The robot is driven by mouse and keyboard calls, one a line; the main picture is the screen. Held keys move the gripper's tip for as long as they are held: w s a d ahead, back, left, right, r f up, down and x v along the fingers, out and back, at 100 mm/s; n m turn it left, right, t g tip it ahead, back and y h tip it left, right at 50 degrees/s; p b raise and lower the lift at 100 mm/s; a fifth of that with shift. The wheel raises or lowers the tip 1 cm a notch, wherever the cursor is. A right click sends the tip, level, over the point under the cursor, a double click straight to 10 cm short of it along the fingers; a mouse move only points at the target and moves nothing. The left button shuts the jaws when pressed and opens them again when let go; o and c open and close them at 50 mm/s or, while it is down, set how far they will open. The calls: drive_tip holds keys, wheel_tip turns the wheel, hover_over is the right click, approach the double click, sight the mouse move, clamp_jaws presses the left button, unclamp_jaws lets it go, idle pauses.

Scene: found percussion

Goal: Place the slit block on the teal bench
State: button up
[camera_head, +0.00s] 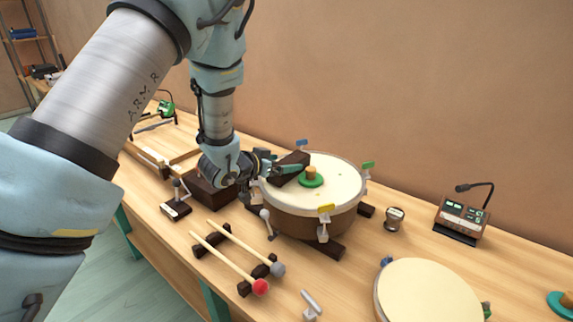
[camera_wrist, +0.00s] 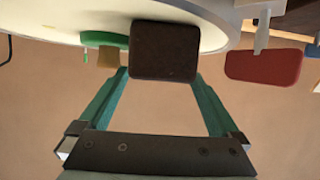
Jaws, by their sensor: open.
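A dark brown block (camera_head: 291,166), which looks like the slit block, lies on the pale skin of the large drum (camera_head: 338,181). My gripper (camera_head: 284,168) reaches in from the left at the block, just above the drumskin. In the wrist view the block (camera_wrist: 163,52) appears between the tips of my open teal fingers (camera_wrist: 163,78). I cannot tell whether they touch it; its far side is hidden. The wooden bench (camera_head: 365,265) with teal legs carries the drum.
A green disc with a wooden knob (camera_head: 311,178) sits on the drumskin beside the block. Two mallets (camera_head: 236,261) lie on dark rests in front. A dark brown box (camera_head: 208,194) is left of the drum. A second drum (camera_head: 425,292) and a microphone unit (camera_head: 462,218) stand right.

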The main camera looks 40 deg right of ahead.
drive_tip(key=b+v, duration=0.2)
drive_tip(key=v, duration=0.7)
drive_tip(key=shift+a+r, duration=0.2)
drive_tip(key=shift+a, duration=0.15)
